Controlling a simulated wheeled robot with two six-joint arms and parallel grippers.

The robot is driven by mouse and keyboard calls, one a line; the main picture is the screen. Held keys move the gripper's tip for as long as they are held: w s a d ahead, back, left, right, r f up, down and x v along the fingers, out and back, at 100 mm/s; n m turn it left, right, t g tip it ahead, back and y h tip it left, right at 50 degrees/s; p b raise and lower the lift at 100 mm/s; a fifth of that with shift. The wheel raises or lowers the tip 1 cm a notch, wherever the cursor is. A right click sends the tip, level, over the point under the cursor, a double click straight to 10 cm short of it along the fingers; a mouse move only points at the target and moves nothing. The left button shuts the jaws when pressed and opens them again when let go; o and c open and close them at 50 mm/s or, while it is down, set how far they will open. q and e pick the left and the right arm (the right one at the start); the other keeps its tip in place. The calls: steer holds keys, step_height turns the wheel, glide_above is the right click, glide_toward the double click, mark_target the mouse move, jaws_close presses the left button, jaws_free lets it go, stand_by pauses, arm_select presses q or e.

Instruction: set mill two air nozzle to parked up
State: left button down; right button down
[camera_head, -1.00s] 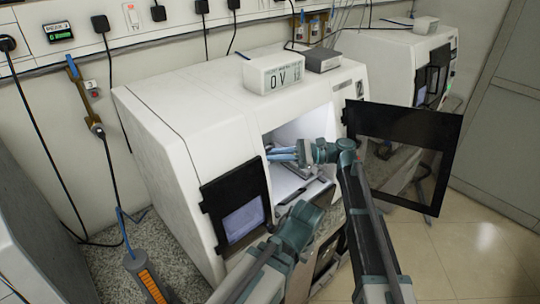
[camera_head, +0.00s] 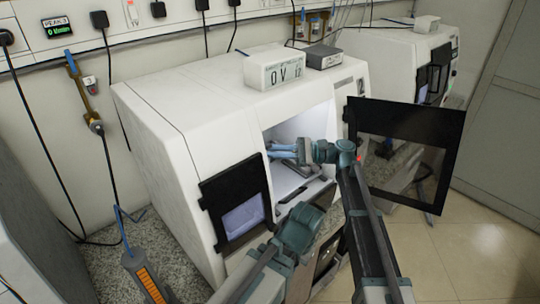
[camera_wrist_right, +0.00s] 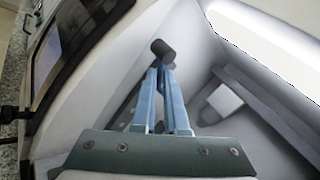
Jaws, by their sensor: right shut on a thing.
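The white mill (camera_head: 185,135) in the middle stands with its dark-framed door (camera_head: 405,115) swung open to the right. My right arm reaches into its lit chamber. My right gripper (camera_head: 270,150) has light-blue fingers, which converge in the right wrist view (camera_wrist_right: 162,68). They are shut on a short dark cylinder, seemingly the air nozzle (camera_wrist_right: 160,46), at their tips. The nozzle's angle and mount are hard to tell, and it cannot be made out in the head view. My left arm shows at the bottom, in front of the mill; its fingers cannot be seen.
A white box with a display (camera_head: 275,70) and a grey box (camera_head: 322,56) sit on top of the mill. A second white machine (camera_head: 390,55) stands behind right. In the wrist view a bright light strip (camera_wrist_right: 265,40) lies close to the right of the fingers.

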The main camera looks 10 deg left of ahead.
steer(key=c, duration=0.9)
jaws_free()
steer(key=shift+c, duration=0.2)
steer(key=v, duration=0.7)
steer(key=shift+d+b, duration=0.3)
steer(key=shift+w, duration=0.1)
